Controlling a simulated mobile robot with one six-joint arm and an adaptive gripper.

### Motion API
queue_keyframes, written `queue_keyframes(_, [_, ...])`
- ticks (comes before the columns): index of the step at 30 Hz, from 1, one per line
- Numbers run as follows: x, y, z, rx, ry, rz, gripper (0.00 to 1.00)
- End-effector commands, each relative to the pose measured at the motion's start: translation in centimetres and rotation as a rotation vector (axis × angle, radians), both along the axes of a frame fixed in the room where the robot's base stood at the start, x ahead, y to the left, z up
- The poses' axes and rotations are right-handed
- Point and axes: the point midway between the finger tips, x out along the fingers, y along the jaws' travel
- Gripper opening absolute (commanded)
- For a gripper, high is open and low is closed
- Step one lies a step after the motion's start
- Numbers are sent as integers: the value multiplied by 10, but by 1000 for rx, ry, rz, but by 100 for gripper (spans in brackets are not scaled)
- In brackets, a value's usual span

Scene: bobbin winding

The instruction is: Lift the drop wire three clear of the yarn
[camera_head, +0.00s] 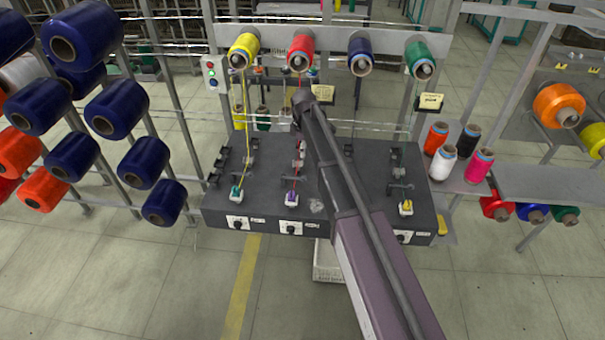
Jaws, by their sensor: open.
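The winding machine (224,212) has a dark bench under a row of yellow, red, blue and green cones. The third cone from the left is blue (360,55). My arm crosses in front of the third station and hides most of it. I cannot make out drop wire three or yarn at that station. A small dark bracket (348,150) shows just right of my arm. Yellow yarn (245,118) and red yarn (299,90) run down at the first two stations. My gripper cannot be made out; my arm's dark far end is near the red cone (301,45).
A rack of blue and orange cones (117,107) stands on the left. Loose cones (441,163) stand on a shelf to the right, near another rack with an orange cone (559,104). A control box (214,75) is at the upper left. The floor in front is mostly clear.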

Motion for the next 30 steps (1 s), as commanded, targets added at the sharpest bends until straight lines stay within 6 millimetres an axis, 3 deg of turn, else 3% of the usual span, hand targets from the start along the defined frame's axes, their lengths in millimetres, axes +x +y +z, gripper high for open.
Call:
queue_keyframes(16, [-1, 0, -6, 0, 0, 0, 51])
queue_keyframes(30, [-1, 1, -38, 0, 0, 0, 51])
